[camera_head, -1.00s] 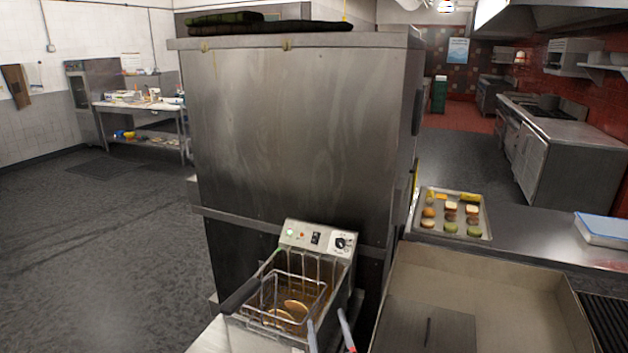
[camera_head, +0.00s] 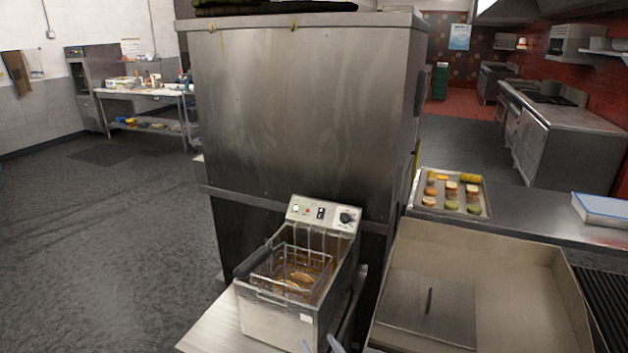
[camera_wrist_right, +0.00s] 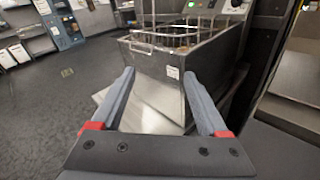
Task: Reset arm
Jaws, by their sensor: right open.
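My right gripper (camera_wrist_right: 160,100) is open and empty in the right wrist view, its two grey fingers apart in front of the fryer. In the head view only its fingertips (camera_head: 320,346) show at the bottom edge. The steel fryer (camera_head: 275,320) stands on a small steel table, with its control panel at the back. A wire basket (camera_head: 300,262) sits in it with some brown food inside. The fryer (camera_wrist_right: 155,68) also shows in the right wrist view. My left gripper is not in view.
A large steel cabinet (camera_head: 300,110) stands behind the fryer. To the right is a steel griddle (camera_head: 510,285) with raised walls. A tray (camera_head: 450,212) of burger parts and a blue-and-white box (camera_head: 602,208) lie behind it. The floor (camera_head: 100,240) at left is clear.

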